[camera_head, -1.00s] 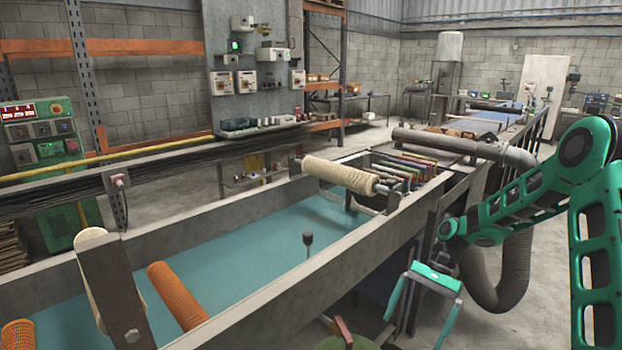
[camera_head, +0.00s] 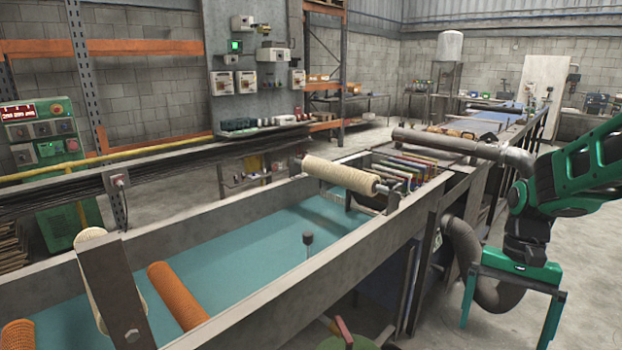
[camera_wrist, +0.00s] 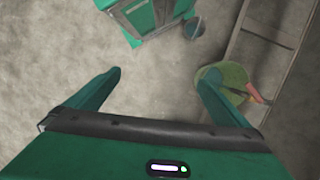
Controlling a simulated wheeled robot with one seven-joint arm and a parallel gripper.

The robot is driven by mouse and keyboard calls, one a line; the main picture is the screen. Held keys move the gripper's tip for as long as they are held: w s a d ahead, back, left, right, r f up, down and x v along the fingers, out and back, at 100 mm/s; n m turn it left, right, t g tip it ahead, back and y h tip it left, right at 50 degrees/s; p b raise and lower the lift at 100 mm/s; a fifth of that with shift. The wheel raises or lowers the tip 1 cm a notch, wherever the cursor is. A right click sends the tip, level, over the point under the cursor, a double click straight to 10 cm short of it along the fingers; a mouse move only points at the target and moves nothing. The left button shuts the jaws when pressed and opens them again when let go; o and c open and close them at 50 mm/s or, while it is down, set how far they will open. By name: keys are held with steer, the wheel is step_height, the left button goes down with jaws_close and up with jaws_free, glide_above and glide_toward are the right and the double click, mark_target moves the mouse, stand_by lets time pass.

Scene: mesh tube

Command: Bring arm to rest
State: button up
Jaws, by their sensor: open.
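My green gripper (camera_head: 508,320) hangs at the right of the head view, with its two fingers spread apart and pointing down. It is empty and sits beside the trough, over the concrete floor. My green arm folds above it at the right edge. In the wrist view, my gripper (camera_wrist: 160,85) shows both fingers wide apart with only grey floor between them.
The long trough (camera_head: 370,242) with a blue-green bed runs beside my arm. A thick grey hose (camera_head: 468,262) passes close behind my gripper. In the wrist view, a green-yellow round container (camera_wrist: 225,80) stands on the floor.

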steer(key=s+d+r+t, duration=0.1)
steer(key=s+r, duration=0.1)
steer(key=s, duration=0.6)
steer(key=s+d+r+t+h, duration=0.1)
steer(key=s+d+r, duration=0.1)
steer(key=s, duration=0.5)
steer(key=shift+s+d+n+t, duration=0.3)
steer(key=shift+s+n+t, duration=0.05)
steer(key=shift+n+t, duration=0.05)
steer(key=shift+w+f, duration=0.3)
steer(key=shift+w, duration=0.3)
steer(key=shift+c, duration=0.3)
